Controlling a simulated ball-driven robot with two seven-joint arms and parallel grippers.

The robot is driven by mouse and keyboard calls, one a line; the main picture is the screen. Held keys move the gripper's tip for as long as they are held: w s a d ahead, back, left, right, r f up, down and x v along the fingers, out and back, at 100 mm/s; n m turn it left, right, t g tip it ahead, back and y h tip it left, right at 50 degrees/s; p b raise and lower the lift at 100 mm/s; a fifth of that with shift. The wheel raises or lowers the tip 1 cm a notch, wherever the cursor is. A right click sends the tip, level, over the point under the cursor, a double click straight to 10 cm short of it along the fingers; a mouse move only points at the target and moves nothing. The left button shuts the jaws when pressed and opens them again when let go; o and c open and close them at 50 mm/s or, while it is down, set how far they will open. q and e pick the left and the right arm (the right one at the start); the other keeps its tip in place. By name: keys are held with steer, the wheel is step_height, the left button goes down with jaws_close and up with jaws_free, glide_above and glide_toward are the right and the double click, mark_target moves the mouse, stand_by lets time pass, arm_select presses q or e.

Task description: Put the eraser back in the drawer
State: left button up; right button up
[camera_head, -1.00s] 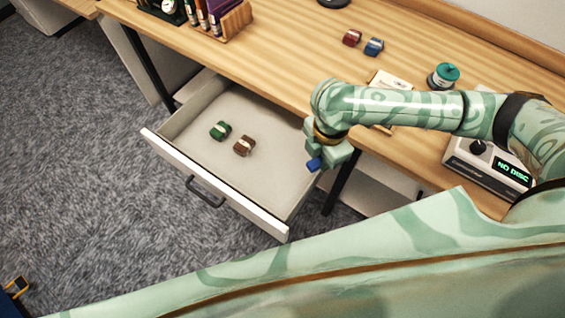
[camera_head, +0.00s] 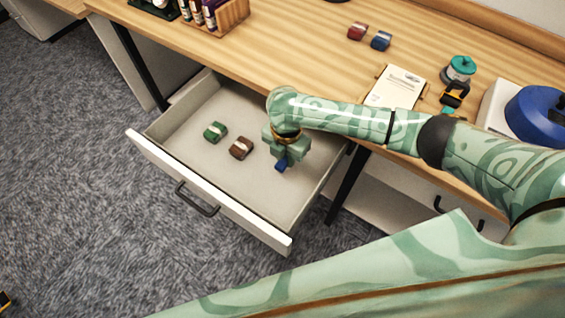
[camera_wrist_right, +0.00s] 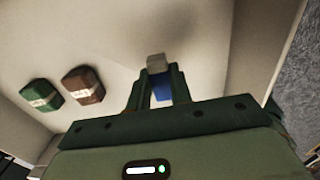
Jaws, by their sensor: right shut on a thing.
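A blue eraser with a pale end (camera_head: 281,165) is held in my right gripper (camera_head: 284,158). In the right wrist view it shows between the two fingers (camera_wrist_right: 156,80), with its pale end (camera_wrist_right: 156,62) pointing away and its blue part (camera_wrist_right: 161,89) nearer. The white drawer (camera_head: 250,224) is pulled open below the desk. The gripper is over the right part of the drawer's inside, pointing down; whether the eraser touches the floor of the drawer I cannot tell.
A green eraser (camera_head: 215,131) and a brown eraser (camera_head: 241,148) lie in the drawer, left of my gripper; they also show in the right wrist view. On the desk (camera_head: 290,60) are a red eraser (camera_head: 357,31), another blue eraser (camera_head: 381,41) and a notepad (camera_head: 396,88).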

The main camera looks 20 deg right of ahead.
mark_target(283, 162)
steer(key=shift+w+a+f, duration=0.15)
steer(key=shift+w+f, duration=0.05)
steer(key=shift+f, duration=0.15)
steer(key=f+b, duration=0.2)
steer(key=f, duration=0.1)
steer(key=shift+w+f, duration=0.2)
steer(key=shift+f, duration=0.05)
steer(key=shift+r, duration=0.2)
steer(key=shift+f, duration=0.15)
steer(key=o, duration=0.9)
step_height(283, 162, up, 12)
steer(key=p, duration=0.6)
